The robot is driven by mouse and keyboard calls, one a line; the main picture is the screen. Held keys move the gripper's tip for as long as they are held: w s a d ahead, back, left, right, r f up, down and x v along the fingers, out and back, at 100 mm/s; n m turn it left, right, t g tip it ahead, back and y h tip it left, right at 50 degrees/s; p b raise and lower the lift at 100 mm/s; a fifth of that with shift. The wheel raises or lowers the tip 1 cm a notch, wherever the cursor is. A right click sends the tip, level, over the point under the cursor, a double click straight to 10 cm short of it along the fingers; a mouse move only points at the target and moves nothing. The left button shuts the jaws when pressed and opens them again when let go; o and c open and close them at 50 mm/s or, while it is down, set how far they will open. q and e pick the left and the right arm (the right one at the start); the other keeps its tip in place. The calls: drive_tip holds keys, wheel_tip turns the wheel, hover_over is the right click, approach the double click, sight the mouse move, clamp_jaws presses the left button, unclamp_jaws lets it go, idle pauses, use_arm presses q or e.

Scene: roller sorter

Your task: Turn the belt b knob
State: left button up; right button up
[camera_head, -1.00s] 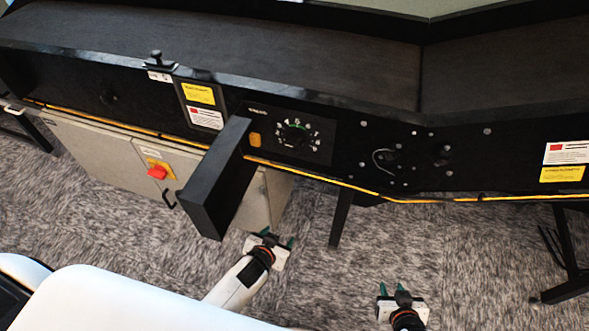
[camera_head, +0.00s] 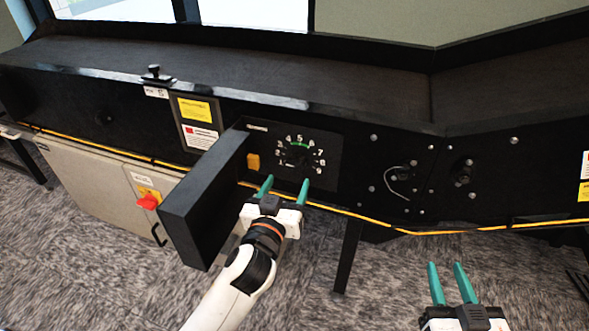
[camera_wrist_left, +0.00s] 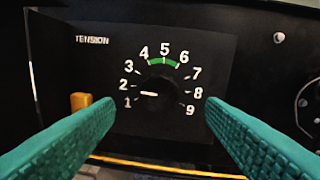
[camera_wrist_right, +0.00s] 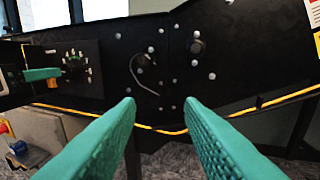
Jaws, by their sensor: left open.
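The black knob (camera_head: 297,155) sits in a dial panel on the front of the black conveyor. In the left wrist view the knob (camera_wrist_left: 160,92) is ringed by numbers 1 to 9, with a green band at 5 and the label TENSION. Its white pointer mark is between 1 and 2. My left gripper (camera_head: 286,182) is open and empty, in front of and a little below the knob, with its fingers to either side of it in the left wrist view. My right gripper (camera_head: 446,267) is open and empty, low at the right, away from the dial.
A black box-like panel (camera_head: 205,205) juts out just left of the dial, close to my left gripper. A yellow block (camera_head: 253,162) lies between them. A grey cabinet (camera_head: 95,185) with a red switch (camera_head: 148,201) stands at left. Bolts and a cable loop (camera_head: 395,185) are at right.

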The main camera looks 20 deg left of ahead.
sight(295, 166)
use_arm(q)
drive_tip(key=w, duration=0.5)
drive_tip(key=shift+w+a+b, duration=0.1)
drive_tip(key=shift+w+b, duration=0.25)
drive_tip(key=shift+w, duration=0.6)
use_arm(e)
drive_tip(key=shift+a+r+t+y, duration=0.2)
drive_tip(key=shift+r+t, duration=0.4)
drive_tip(key=shift+r, duration=0.3)
drive_tip(key=shift+a+r+t+y, duration=0.1)
drive_tip(key=shift+r+t+y, duration=0.1)
drive_tip(key=shift+r+t, duration=0.55)
drive_tip(key=shift+r, duration=0.1)
